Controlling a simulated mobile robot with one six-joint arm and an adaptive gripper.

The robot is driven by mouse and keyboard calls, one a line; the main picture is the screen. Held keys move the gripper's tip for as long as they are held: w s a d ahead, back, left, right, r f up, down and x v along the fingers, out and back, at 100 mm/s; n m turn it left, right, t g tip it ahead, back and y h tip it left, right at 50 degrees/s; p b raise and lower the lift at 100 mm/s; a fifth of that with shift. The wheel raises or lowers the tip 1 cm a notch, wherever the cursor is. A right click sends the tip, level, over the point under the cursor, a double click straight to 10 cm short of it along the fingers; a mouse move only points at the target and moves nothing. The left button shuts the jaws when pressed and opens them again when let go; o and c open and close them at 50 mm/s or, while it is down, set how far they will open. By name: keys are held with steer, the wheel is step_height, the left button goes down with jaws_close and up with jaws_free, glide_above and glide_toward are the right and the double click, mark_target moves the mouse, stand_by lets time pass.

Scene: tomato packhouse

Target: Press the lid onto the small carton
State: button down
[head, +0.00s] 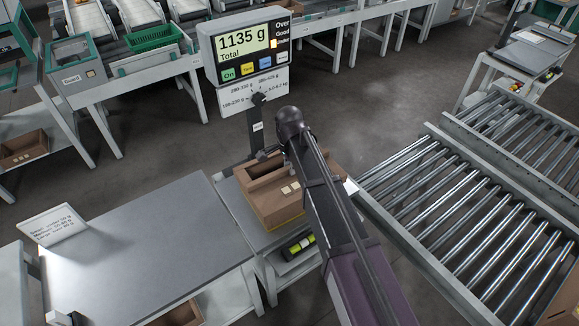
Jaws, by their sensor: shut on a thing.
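The small brown carton (272,211) stands upright on the scale beside the grey table. Two pale labels show on it, and a dark gap runs along its top at the left. My arm crosses in front and hides its right part. My gripper (268,155) is mostly hidden below my wrist, over the carton's top; only a few dark parts show. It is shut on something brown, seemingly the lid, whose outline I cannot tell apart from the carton. Whether the lid is seated is hidden.
The scale display (245,42) reads 1135 g on a post behind the carton. A bare grey table (150,240) with a tilted sign (52,225) is at the left. A roller conveyor (470,210) is at the right. A green crate (155,37) stands behind.

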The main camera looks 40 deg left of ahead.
steer(key=shift+f+b, duration=0.6)
steer(key=shift+f, duration=0.1)
stand_by(1.1)
steer(key=shift+c, duration=2.3)
jaws_free()
steer(key=c, duration=0.3)
steer(key=shift+r, duration=0.15)
steer(key=shift+r+p, duration=3.9)
steer(key=shift+p, duration=0.1)
steer(key=shift+d, duration=0.1)
